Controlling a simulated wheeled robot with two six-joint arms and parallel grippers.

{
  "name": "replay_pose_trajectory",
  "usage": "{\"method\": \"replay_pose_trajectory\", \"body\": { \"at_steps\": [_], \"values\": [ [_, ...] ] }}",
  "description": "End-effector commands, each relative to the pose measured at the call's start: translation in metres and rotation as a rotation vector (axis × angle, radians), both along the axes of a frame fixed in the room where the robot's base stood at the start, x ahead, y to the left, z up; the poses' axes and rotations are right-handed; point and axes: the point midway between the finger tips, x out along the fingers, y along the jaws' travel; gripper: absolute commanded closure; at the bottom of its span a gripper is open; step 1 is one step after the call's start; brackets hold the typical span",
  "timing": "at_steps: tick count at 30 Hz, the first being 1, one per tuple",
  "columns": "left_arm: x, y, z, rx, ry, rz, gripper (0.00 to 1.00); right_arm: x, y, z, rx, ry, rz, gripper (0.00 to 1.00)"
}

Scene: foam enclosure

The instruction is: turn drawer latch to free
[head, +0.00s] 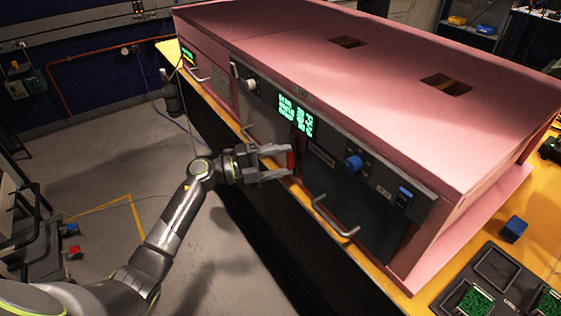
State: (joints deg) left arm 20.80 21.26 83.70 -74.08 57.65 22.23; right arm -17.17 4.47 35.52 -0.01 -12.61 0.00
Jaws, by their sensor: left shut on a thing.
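The pink foam enclosure (380,50) stands on the bench with a dark front panel. My left gripper (289,162) is at that front, below the green text display (296,115). Its two fingers are shut on a small red latch (292,160), one finger above it and one below. The fingers hide part of the latch, and its exact angle is hard to tell. My right gripper is not in view.
Metal handles (335,217) stick out from the front panel. A blue knob (353,162) and a blue switch (404,196) sit to the right. A blue block (514,228) and a dark tray (497,270) lie on the bench. The floor at left is partly clear.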

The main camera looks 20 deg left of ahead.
Motion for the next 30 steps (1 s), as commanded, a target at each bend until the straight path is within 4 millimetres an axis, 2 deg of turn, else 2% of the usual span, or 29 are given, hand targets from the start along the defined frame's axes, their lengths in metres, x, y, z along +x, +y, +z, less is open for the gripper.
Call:
{"method": "replay_pose_trajectory", "body": {
  "at_steps": [9,26,27,30],
  "values": [
    [-0.0004,0.0004,-0.0004,0.102,-0.075,0.0,0.72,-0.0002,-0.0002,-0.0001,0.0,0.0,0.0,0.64],
    [-0.0005,0.0003,-0.0007,0.125,-0.093,-0.001,0.72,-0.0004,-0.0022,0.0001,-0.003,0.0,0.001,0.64],
    [-0.0005,0.0003,-0.0007,0.125,-0.093,0.0,0.45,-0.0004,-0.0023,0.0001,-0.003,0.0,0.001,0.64],
    [-0.0005,0.0003,-0.0004,0.124,-0.093,0.0,0.32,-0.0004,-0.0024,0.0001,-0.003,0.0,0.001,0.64]
  ]
}}
